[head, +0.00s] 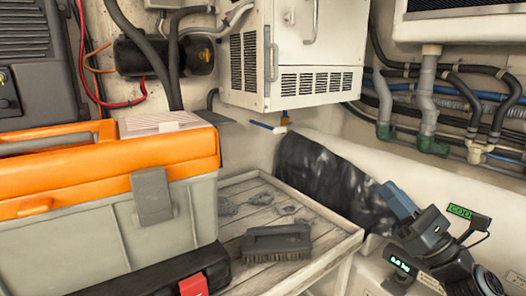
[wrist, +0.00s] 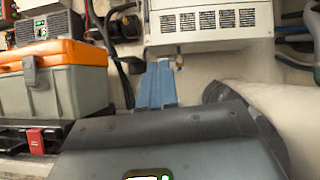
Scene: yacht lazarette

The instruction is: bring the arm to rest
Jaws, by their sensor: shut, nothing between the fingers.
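My gripper (head: 394,192) shows at the lower right of the head view, its blue fingers pointing up and to the left. In the wrist view the blue fingers (wrist: 157,85) lie together, shut and empty. They point toward the wall below the white vented cabinet. In the head view the gripper appears in front of a dark crumpled bag (head: 325,180) and the pale hull side. It holds nothing, and I cannot tell how far it is from the bag.
An orange and grey toolbox (head: 155,210) fills the left, on a black case (head: 165,278). A scrub brush (head: 276,242) lies on a grey plank bench (head: 330,243). The white cabinet (head: 295,50) hangs above. Pipes and hoses (head: 430,95) line the right wall.

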